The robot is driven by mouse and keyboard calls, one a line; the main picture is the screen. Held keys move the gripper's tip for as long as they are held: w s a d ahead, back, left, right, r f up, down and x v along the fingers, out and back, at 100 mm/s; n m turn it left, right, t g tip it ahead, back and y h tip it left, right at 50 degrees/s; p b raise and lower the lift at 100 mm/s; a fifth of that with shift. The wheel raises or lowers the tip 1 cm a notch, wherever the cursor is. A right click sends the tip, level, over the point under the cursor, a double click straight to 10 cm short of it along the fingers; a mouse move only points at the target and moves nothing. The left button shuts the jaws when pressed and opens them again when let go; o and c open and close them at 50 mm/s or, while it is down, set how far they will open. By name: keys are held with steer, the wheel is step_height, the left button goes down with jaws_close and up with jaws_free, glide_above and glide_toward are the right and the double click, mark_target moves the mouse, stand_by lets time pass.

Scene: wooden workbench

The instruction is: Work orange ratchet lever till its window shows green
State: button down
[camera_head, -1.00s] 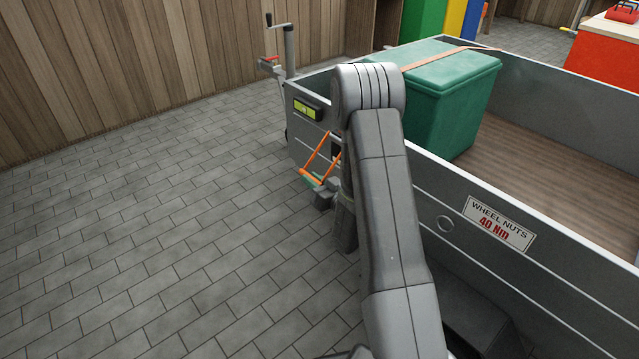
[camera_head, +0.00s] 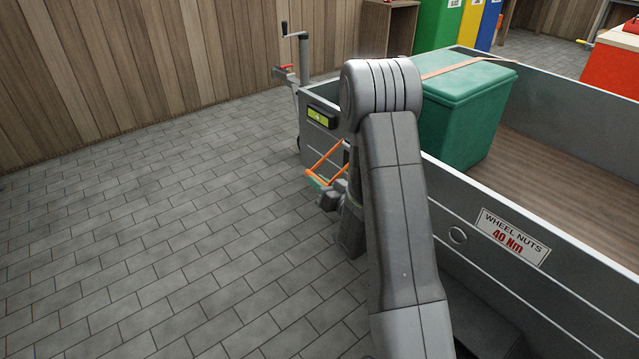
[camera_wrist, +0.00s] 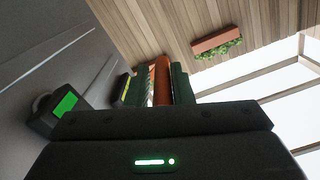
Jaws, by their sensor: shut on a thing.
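The orange ratchet lever (camera_head: 322,160) is at the near left corner of the grey trailer, below a dark box. That box has a small window (camera_head: 318,117), which looks yellow-green in the head view. A dark box with a bright green window (camera_wrist: 64,105) shows at the left of the wrist view. My gripper (camera_head: 316,182) is at the lever's lower end, partly hidden by my arm. In the wrist view, my gripper's dark green fingers (camera_wrist: 161,88) are shut around the orange bar of the lever (camera_wrist: 161,75).
The trailer's side wall (camera_head: 470,205) carries a wheel-nut sign (camera_head: 512,238). A green lidded box (camera_head: 465,115) with an orange strap stands inside the trailer. A jockey wheel post with a crank (camera_head: 303,60) stands at its front. The paved floor (camera_head: 150,240) to the left is clear.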

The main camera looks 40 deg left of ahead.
steer(key=c, duration=1.4)
jaws_free()
steer(key=shift+w+r, duration=0.1)
steer(key=shift+o, duration=0.2)
steer(key=p+v, duration=0.1)
steer(key=v, duration=1.3)
steer(key=shift+a, duration=0.15)
